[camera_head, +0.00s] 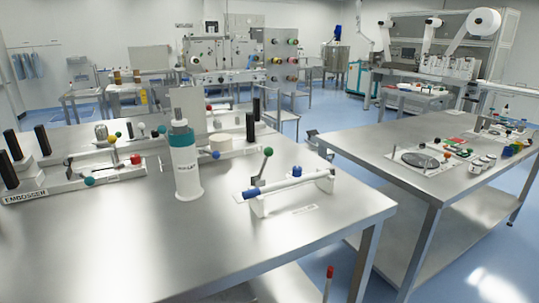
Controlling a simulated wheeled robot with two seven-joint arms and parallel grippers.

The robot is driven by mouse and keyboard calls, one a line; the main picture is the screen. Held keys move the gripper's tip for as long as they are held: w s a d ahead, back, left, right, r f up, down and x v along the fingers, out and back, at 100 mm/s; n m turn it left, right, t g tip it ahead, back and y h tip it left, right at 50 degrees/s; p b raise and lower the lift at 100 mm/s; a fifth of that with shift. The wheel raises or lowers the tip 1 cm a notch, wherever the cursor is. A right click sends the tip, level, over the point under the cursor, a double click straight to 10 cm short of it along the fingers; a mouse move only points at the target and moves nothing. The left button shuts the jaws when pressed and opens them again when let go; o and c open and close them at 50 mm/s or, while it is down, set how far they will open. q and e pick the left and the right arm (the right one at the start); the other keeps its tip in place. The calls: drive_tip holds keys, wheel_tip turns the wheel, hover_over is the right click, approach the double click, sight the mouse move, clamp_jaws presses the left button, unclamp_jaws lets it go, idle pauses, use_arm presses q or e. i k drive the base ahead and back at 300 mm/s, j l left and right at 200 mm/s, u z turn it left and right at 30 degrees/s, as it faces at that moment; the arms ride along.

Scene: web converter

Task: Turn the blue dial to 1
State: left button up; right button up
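A white bar-shaped device (290,188) stands near the right end of the front steel table. A small blue knob (297,171) sits on top of it, and its left end carries a blue band (250,194). I cannot tell for sure whether this knob is the task's blue dial. No number or pointer setting is readable at this size. A lever with a green ball (267,151) rises behind the bar. Neither of my grippers is in view.
A white and teal cylinder (184,165) stands upright left of the bar. The embosser (60,187) with black posts is at the far left. The table's front middle (140,240) is clear. A second steel table (375,140) with small devices stands right, beyond a floor gap.

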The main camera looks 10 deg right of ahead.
sight(296, 170)
drive_tip(key=i+l+u, duration=0.25)
drive_tip(key=l, duration=0.15)
drive_tip(key=i+l+u, duration=0.1)
drive_tip(key=l+u, duration=0.15)
drive_tip(key=l, duration=0.2)
drive_tip(key=i+l+u, duration=0.1)
drive_tip(key=l+u, duration=0.15)
drive_tip(key=l, duration=0.25)
drive_tip(key=l+u, duration=0.25)
drive_tip(key=l, duration=0.2)
drive_tip(key=i+l, duration=0.05)
